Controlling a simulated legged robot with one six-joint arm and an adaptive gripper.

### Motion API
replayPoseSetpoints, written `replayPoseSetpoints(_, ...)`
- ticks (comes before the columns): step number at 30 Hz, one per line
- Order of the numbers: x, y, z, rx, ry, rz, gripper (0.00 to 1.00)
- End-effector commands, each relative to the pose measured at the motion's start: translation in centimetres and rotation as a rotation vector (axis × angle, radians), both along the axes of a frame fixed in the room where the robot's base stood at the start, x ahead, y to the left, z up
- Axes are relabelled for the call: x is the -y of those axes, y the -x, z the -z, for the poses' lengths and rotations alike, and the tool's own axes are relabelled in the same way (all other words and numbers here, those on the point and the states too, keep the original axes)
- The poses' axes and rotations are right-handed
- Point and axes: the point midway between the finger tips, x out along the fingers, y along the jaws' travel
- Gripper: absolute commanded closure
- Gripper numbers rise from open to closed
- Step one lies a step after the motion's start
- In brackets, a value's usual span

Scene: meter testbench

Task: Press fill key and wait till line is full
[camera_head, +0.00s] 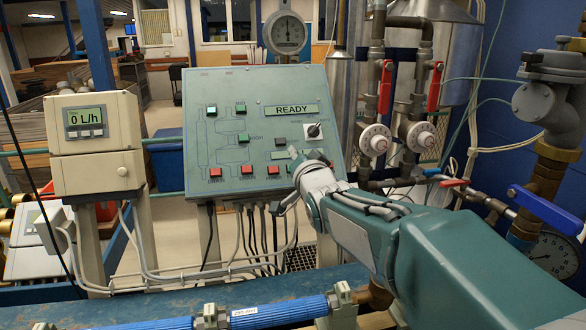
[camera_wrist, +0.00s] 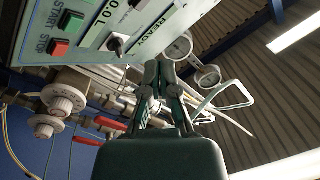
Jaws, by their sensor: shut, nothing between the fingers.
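The slanted grey-green control panel (camera_head: 222,88) stands in the middle of the head view. Its display (camera_head: 284,110) reads READY. Several green keys, such as the upper left one (camera_head: 211,111), and red keys (camera_head: 215,172) sit on a line diagram. Key labels are too small to tell which is the fill key. The wrist view shows a green START key (camera_wrist: 71,22) and a red STOP key (camera_wrist: 60,47). My gripper (camera_head: 294,153) is in front of the panel's lower right, partly covering it. My gripper (camera_wrist: 159,64) is shut and empty; contact with the panel cannot be told.
A flow meter (camera_head: 97,145) reading 0 L/h stands left. A round gauge (camera_head: 287,33) is above the panel. Valves with red handles (camera_head: 385,87) and white dials (camera_head: 374,140) stand right. A blue pipe (camera_head: 265,315) runs along the front. Cables hang below the panel.

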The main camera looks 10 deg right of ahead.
Motion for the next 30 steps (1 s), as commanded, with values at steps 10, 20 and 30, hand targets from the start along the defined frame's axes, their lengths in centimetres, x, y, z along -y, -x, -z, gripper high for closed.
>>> replayPoseSetpoints(10, 1.2, -1.2, 1.2, -0.004, -0.008, 0.003, 1.0)
replayPoseSetpoints(20, 0.5, -4.3, 4.0, -0.005, -0.002, 0.002, 1.0)
replayPoseSetpoints(30, 1.0, -6.4, 5.8, -0.001, -0.005, 0.004, 1.0)
